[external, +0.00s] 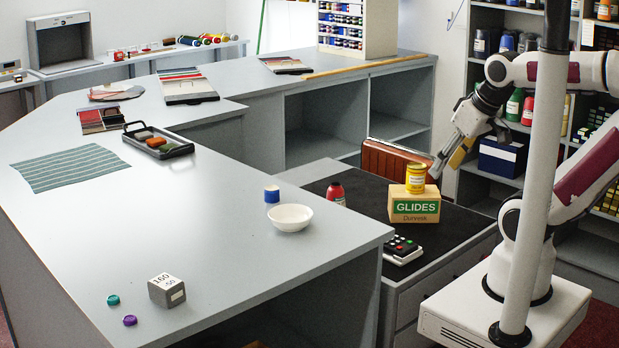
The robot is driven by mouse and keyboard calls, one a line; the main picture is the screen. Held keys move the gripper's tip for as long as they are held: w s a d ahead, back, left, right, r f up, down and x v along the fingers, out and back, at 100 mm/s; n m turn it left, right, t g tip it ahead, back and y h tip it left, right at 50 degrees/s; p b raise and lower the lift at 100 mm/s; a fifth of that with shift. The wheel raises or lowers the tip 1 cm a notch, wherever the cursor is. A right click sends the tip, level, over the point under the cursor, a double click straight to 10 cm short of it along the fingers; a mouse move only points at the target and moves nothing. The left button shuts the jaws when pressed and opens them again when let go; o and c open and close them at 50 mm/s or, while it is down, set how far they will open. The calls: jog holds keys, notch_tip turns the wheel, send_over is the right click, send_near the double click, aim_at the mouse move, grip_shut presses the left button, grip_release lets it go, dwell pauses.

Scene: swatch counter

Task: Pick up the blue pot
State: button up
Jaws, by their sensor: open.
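The blue pot (271,194) is a small upright cylinder with a blue top and a paler lower part. It stands on the grey counter, just behind a white bowl (290,217) that sits very close to it. My gripper (445,167) is open and points down and left. It is in the air at the right, above and beside the yellow jar (416,178), well to the right of the blue pot. I see nothing between its fingers.
The yellow jar stands on a GLIDES box (415,207) on the lower black top (352,205). A grey block (166,290) and two small caps lie at the counter's front. The counter's middle is clear.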

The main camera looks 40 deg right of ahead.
aim_at(302, 201)
jog(key=w+d+f+n+t, duration=0.1)
jog(key=w+d+n+t, duration=0.15)
jog(key=w, duration=1.05)
jog(key=w+d+f+n+t, duration=0.1)
jog(key=w+t, duration=0.2)
jog(key=w, duration=1)
jog(key=w+a+f+n+y, duration=0.1)
jog(key=w+a+f+y, duration=0.1)
jog(key=a+f+y, duration=0.1)
jog(key=w+a+f+n+y, duration=0.2)
jog(key=a+f+y, duration=0.1)
jog(key=a, duration=0.3)
jog(key=w+a+f+n+y, duration=0.2)
jog(key=a+f+y, duration=0.2)
jog(key=a, duration=0.1)
jog(key=shift+w+f+t, duration=0.15)
jog(key=shift+w+t, duration=0.1)
jog(key=shift+w, duration=0.05)
jog(key=shift+s+a+f+n+y, duration=0.25)
jog(key=shift+s+a+y, duration=0.3)
jog(key=shift+y, duration=0.25)
jog(key=shift+w+a, duration=0.1)
jog(key=shift+w, duration=0.05)
jog(key=shift+x, duration=1.25)
